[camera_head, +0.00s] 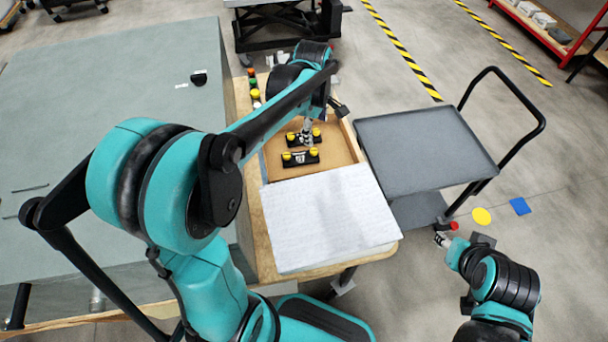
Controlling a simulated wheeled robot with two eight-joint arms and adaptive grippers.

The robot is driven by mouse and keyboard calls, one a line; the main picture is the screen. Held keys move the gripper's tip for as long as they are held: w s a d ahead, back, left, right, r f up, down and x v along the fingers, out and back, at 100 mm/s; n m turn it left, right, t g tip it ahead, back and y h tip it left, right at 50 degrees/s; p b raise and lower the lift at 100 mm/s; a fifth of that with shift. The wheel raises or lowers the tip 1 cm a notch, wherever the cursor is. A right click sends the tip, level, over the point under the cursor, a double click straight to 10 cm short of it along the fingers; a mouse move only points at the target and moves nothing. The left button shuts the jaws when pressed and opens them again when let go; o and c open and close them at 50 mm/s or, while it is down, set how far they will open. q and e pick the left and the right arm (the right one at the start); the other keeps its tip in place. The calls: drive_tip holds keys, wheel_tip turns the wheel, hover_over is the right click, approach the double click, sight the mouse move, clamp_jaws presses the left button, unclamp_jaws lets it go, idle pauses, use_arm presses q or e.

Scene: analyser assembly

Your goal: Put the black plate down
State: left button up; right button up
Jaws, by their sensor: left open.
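Two black plates with yellow knobs lie in the shallow wooden tray (277,170). The nearer black plate (300,158) lies flat with nothing over it. The farther black plate (291,139) is just behind it, partly hidden by my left gripper (308,128). That gripper points down, open, right at the farther plate; I cannot tell whether its fingers touch it. My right gripper (443,239) is low at the right, away from the plates; its jaws are too small to read.
A white board (328,220) covers the near part of the wooden table. Small coloured buttons (254,88) line the far left edge. A grey cart (425,148) with a black handle stands at the right. A large grey-green cabinet (110,80) fills the left.

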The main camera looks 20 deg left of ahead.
use_arm(q)
drive_tip(key=s+d+m+t, duration=0.2)
drive_tip(key=s+m, duration=0.6)
drive_tip(key=s, duration=0.1)
drive_tip(key=s+d+m+t, duration=0.2)
drive_tip(key=s+m+t, duration=0.1)
drive_tip(key=s+m, duration=0.6)
drive_tip(key=shift+s+d+r+m, duration=0.3)
drive_tip(key=shift+s+d+r, duration=0.05)
drive_tip(key=shift+s+r, duration=0.1)
